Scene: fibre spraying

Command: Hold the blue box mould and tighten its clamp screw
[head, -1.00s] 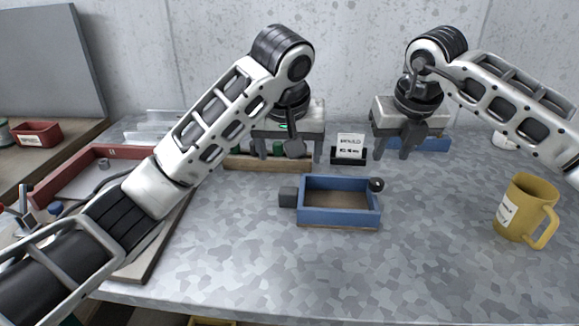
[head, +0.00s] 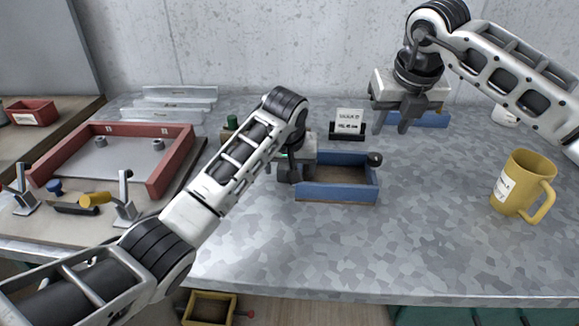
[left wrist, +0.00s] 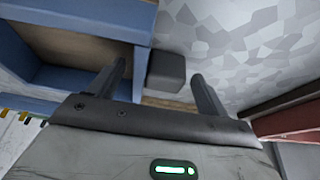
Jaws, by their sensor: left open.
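The blue box mould (head: 335,196) sits on the grey table in front of me, open at the top with a brown inside. A dark round knob (head: 374,159), apparently its clamp screw, is at its right end. A dark grey block (left wrist: 166,72) sticks out of its left end. My left gripper (head: 292,172) is low over this end, hiding the block in the head view. In the left wrist view its open fingers (left wrist: 158,76) stand on either side of the block, with gaps showing. My right gripper (head: 392,118) hangs empty and open behind the mould's right end, above the table.
A small sign (head: 349,121) stands behind the mould. Another blue piece (head: 430,119) lies behind my right gripper. A yellow mug (head: 520,182) stands at the right. A red frame (head: 165,174) and toggle clamps (head: 124,205) are at the left. The table's front is clear.

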